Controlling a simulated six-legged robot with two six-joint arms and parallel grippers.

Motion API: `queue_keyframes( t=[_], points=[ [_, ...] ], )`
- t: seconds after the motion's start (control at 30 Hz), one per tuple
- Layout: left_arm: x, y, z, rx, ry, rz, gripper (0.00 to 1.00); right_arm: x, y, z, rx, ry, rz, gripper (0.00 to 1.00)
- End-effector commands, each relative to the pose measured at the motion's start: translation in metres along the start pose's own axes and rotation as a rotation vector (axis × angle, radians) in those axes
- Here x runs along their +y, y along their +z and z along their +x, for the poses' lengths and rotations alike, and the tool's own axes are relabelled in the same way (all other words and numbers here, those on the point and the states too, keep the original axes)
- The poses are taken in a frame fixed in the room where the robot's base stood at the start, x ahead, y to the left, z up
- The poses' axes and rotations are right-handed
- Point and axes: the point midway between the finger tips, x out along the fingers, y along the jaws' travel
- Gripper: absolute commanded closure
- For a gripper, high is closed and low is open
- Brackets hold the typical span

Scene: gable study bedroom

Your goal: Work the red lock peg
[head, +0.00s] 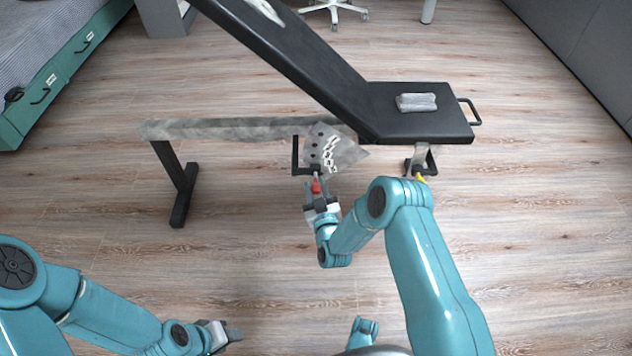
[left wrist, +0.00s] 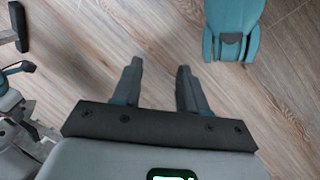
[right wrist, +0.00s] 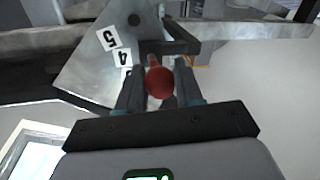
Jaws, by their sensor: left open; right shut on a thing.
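The red lock peg (head: 316,186) is at the near side of the bench's grey hole plate (head: 345,153), which has white number labels. In the right wrist view, the round red peg end (right wrist: 160,83) sits between the fingers, with the labels 4 and 5 on the plate beside it. My right gripper (head: 317,190) is shut on the peg. Whether the peg sits in a hole is hidden. My left gripper (head: 232,335) is open and empty above the floor at the lower left; its spread fingers show in the left wrist view (left wrist: 158,85).
The black bench has a sloping backrest (head: 290,50) and a flat seat (head: 400,122) with a grey bundle (head: 416,102) on it. A yellow-tipped part (head: 421,177) is under the seat. A bed with green drawers (head: 65,75) is at left. The floor in front is clear.

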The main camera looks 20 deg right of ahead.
Motion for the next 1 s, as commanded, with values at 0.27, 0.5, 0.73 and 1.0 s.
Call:
queue_keyframes(
  t=[0.27,0.5,0.73,1.0],
  points=[
    [0.000,0.001,-0.001,-0.003,0.000,-0.001,0.57,0.000,0.000,-0.002,-0.002,0.000,0.000,0.58],
    [0.000,0.001,-0.001,-0.003,0.000,-0.001,0.57,0.000,0.000,-0.002,-0.001,0.000,0.000,0.41],
    [0.002,0.003,-0.007,-0.013,-0.001,-0.003,0.57,0.000,-0.001,-0.013,-0.004,-0.001,0.000,0.41],
    [0.012,0.014,-0.031,-0.050,-0.001,-0.003,0.57,0.001,-0.003,-0.078,-0.009,-0.001,0.001,0.41]
  ],
)
